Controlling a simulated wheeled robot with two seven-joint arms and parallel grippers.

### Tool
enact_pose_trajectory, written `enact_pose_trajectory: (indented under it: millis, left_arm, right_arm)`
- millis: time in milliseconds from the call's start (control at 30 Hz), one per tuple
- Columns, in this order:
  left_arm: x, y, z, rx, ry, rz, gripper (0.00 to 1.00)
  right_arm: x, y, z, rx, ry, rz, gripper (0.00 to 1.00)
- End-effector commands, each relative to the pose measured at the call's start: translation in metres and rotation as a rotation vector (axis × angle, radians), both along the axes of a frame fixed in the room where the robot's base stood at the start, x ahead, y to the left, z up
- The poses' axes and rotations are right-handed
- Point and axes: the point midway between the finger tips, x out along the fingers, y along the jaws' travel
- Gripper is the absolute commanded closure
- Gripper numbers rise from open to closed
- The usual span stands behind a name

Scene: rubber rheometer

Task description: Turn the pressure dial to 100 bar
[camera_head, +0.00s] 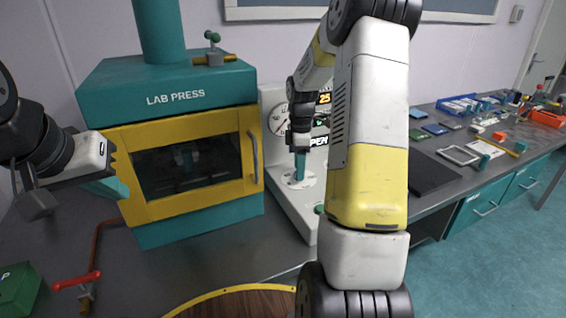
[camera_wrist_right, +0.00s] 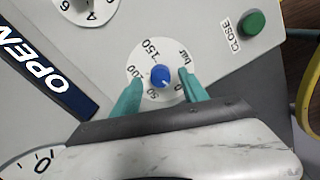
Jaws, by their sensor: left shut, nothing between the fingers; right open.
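The pressure dial is a small blue knob (camera_wrist_right: 161,75) on a round white scale (camera_wrist_right: 160,98) marked in bar, in the right wrist view. I cannot clearly tell where the knob points. My right gripper (camera_wrist_right: 160,88) is open, its teal fingers on either side of the knob, apart from it. In the head view my right gripper (camera_head: 299,170) points down over the white scale (camera_head: 300,181) on the control panel (camera_head: 290,208). My left gripper (camera_head: 112,186) is shut and empty, left of the press.
The teal lab press (camera_head: 170,88) with its yellow-framed door (camera_head: 190,165) stands left of the panel. A green CLOSE button (camera_wrist_right: 254,23) and a dark OPEN label (camera_wrist_right: 38,70) flank the dial.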

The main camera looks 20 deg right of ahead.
Motion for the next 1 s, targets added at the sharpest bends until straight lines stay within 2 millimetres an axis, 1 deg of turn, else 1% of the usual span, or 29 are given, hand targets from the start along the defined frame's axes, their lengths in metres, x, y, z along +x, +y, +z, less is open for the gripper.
enact_pose_trajectory:
  millis: [33, 133, 400, 433, 567, 600, 667, 700, 1000]
  left_arm:
    - [0.0000, 0.0000, 0.0000, 0.000, 0.000, 0.000, 1.00]
    - [0.0000, 0.0000, 0.0000, 0.000, 0.000, 0.000, 1.00]
    - [0.0001, 0.0000, 0.0001, 0.000, 0.000, 0.000, 1.00]
    - [0.0001, 0.0000, 0.0001, 0.000, 0.000, 0.000, 1.00]
    - [0.0001, 0.0000, 0.0001, 0.000, 0.000, 0.000, 1.00]
    - [0.0001, 0.0000, 0.0001, 0.000, 0.000, 0.000, 1.00]
    - [0.0001, 0.0000, 0.0001, 0.000, 0.000, 0.000, 1.00]
    - [0.0001, 0.0000, 0.0001, 0.000, 0.000, 0.000, 1.00]
    - [0.0001, 0.0000, 0.0001, 0.000, 0.000, 0.000, 1.00]
  right_arm:
    - [-0.0005, 0.0003, -0.0059, 0.001, 0.002, 0.000, 0.48]
    - [-0.0003, 0.0003, -0.0117, 0.000, 0.001, 0.000, 0.48]
    - [0.0000, 0.0004, -0.0137, 0.001, -0.001, 0.000, 0.48]
    - [-0.0001, 0.0004, -0.0137, 0.000, -0.001, 0.000, 0.50]
    - [-0.0001, 0.0005, -0.0136, 0.001, -0.001, 0.000, 0.76]
    - [0.0000, 0.0005, -0.0135, 0.001, -0.001, 0.000, 0.84]
    - [0.0000, 0.0005, -0.0135, 0.001, -0.001, 0.000, 0.96]
    - [0.0000, 0.0005, -0.0135, 0.001, -0.001, 0.000, 1.00]
    - [0.0002, 0.0007, -0.0132, 0.001, -0.001, -0.026, 1.00]
